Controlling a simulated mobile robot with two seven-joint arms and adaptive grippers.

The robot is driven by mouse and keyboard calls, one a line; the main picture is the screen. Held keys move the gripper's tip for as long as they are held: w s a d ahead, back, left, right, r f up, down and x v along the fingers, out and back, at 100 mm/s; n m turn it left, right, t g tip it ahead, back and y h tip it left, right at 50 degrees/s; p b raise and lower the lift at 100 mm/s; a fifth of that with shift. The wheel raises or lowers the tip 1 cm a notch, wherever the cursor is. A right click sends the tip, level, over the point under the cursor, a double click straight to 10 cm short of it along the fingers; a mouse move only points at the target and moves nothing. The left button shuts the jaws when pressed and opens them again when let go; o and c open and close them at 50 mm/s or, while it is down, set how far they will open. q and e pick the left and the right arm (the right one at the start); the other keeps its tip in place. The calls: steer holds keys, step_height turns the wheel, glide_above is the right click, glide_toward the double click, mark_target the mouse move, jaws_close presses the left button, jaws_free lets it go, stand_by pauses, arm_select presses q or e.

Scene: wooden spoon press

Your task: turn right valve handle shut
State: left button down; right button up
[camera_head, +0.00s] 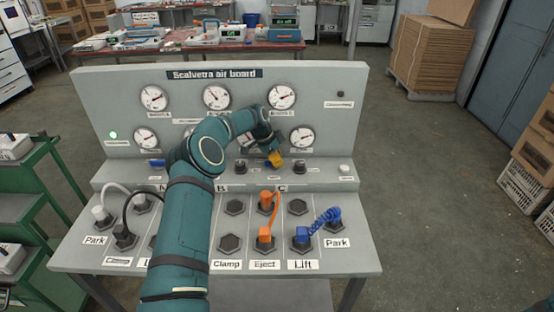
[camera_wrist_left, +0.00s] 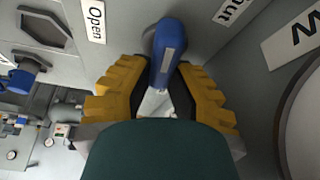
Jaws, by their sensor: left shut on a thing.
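The right valve handle is a blue lever, which shows in the left wrist view (camera_wrist_left: 168,45). My left gripper (camera_head: 275,159), with yellow fingers, is at the ledge of the grey air board in the head view, and there it hides most of that valve. In the left wrist view the gripper (camera_wrist_left: 160,92) is shut on the blue handle, with one yellow finger on each side. An "Open" label (camera_wrist_left: 94,18) is left of the handle, and a partly cut-off label (camera_wrist_left: 232,8) is right of it. My right gripper is in neither view.
The air board (camera_head: 100,88) carries several round gauges (camera_head: 281,96). Another blue handle (camera_head: 157,162) is at the left of the ledge. Black knobs stand beside my gripper. Hose plugs, orange (camera_head: 265,236) and blue (camera_head: 302,235), stand on the lower panel.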

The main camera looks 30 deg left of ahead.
arm_select(q)
steer(key=shift+s+d+f+m+g+h, duration=0.15)
steer(key=shift+m+g+h, duration=0.15)
steer(key=shift+m, duration=0.6)
steer(key=c, duration=0.9)
jaws_free()
steer(key=shift+o, duration=0.2)
steer(key=shift+a+r, duration=0.2)
steer(key=shift+r, duration=0.2)
steer(key=v, duration=1.1)
steer(key=shift+r, duration=0.2)
steer(key=shift+f, duration=0.1)
